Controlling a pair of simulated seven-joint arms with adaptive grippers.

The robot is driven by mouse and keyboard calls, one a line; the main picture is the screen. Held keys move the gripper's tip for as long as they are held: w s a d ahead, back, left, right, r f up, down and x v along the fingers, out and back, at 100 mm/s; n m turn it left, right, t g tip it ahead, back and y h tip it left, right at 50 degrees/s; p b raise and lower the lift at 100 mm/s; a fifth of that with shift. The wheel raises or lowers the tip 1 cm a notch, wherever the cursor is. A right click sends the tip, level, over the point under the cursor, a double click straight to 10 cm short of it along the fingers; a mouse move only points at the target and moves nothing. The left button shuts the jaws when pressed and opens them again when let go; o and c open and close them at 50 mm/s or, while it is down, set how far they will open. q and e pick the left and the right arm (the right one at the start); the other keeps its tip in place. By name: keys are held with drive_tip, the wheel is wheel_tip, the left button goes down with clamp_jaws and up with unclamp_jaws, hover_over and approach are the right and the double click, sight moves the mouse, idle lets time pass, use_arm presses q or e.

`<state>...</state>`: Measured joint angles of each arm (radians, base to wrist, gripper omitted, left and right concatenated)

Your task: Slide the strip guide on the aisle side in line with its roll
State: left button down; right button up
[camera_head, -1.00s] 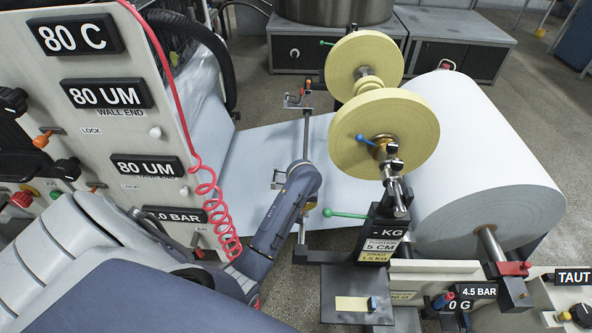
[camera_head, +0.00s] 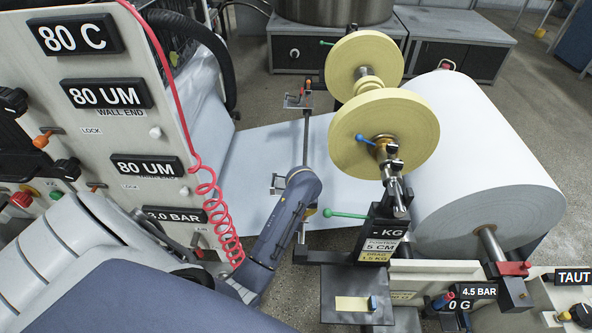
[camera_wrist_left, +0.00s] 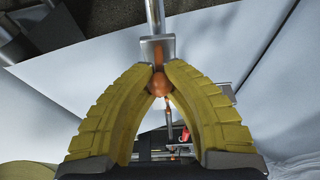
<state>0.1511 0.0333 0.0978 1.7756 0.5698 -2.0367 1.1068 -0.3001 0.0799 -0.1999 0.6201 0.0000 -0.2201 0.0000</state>
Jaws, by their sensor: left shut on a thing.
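The aisle-side strip guide shows in the head view as a small metal bracket (camera_head: 277,184) on the thin cross rod (camera_head: 306,130), partly hidden behind my left arm. My left gripper (camera_head: 306,211) is mostly hidden there by its own wrist. In the left wrist view, its yellow fingers (camera_wrist_left: 160,78) close around the guide's orange knob (camera_wrist_left: 160,85), below a metal block (camera_wrist_left: 157,48) on the rod. The near yellow strip roll (camera_head: 400,125) stands right of the rod; the far yellow roll (camera_head: 350,66) is behind it. My right gripper is not in view.
The wall-end guide (camera_head: 297,101) sits farther up the rod. The pale web (camera_head: 260,160) runs beneath. A green-knobbed lever (camera_head: 345,214) and the black KG post (camera_head: 383,232) stand close to the right of my gripper. A red coiled hose (camera_head: 211,195) hangs at left.

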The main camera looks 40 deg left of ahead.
use_arm(q)
drive_tip(key=shift+s+d, duration=0.45)
drive_tip(key=shift+s, duration=0.15)
drive_tip(key=shift+s+d, duration=0.4)
drive_tip(key=shift+s, duration=0.2)
drive_tip(key=c, duration=1.2)
unclamp_jaws()
drive_tip(key=shift+o, duration=0.2)
drive_tip(key=shift+s+r, duration=0.1)
drive_tip(key=shift+a+v, duration=0.3)
drive_tip(key=shift+v, duration=1.8)
drive_tip(key=x, duration=0.4)
drive_tip(key=shift+w+f, duration=0.25)
drive_tip(key=shift+w, duration=0.1)
drive_tip(key=w+a, duration=0.2)
drive_tip(key=w, duration=0.2)
drive_tip(key=w+a, duration=0.3)
drive_tip(key=w, duration=0.1)
drive_tip(key=w+a, duration=0.2)
drive_tip(key=w, duration=0.2)
drive_tip(key=shift+w+a, duration=0.1)
drive_tip(key=shift+a, duration=0.05)
